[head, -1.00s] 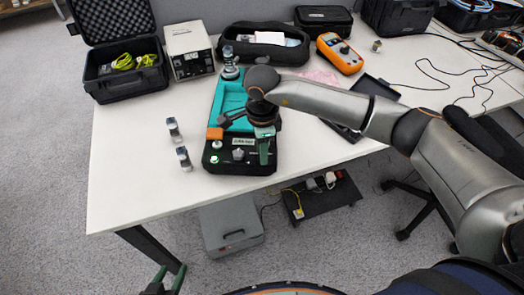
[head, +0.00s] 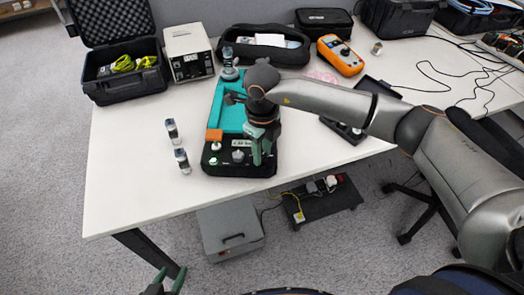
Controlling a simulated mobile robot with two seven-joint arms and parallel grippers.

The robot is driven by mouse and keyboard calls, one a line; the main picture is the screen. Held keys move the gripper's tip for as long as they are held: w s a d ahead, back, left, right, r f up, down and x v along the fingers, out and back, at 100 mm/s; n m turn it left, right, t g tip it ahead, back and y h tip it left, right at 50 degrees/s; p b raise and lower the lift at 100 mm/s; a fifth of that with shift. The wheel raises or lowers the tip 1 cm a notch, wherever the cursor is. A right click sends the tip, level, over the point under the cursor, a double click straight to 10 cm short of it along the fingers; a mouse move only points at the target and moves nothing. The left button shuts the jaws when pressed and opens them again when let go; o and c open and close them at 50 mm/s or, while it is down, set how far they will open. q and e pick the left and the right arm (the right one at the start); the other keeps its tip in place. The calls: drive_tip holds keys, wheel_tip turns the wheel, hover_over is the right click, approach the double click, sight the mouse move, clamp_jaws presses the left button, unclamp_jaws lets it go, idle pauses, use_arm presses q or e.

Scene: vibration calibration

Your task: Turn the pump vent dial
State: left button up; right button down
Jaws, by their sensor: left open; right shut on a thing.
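The pump unit is a black case with a teal tray (head: 228,117) and a front panel with knobs. A grey knob (head: 238,156) and a small white knob (head: 215,147) show on the panel. My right gripper (head: 262,158) points down at the right end of this panel, its green fingers shut. What they hold is hidden; by its place it appears to be the pump vent dial. My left gripper (head: 168,282) is open and empty at the bottom edge, below the table front and away from the unit.
Two small glass-and-metal pieces (head: 172,132) stand left of the unit on the white table (head: 125,190). A clear-topped piece (head: 229,66) stands at its back. An open black case (head: 125,60), a white instrument (head: 188,50) and an orange meter (head: 340,55) line the back. The front left is clear.

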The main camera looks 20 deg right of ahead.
drive_tip(key=shift+m, duration=0.9)
drive_tip(key=c, duration=0.6)
unclamp_jaws()
wheel_tip(320, 180, up, 12)
drive_tip(key=shift+r, duration=0.25)
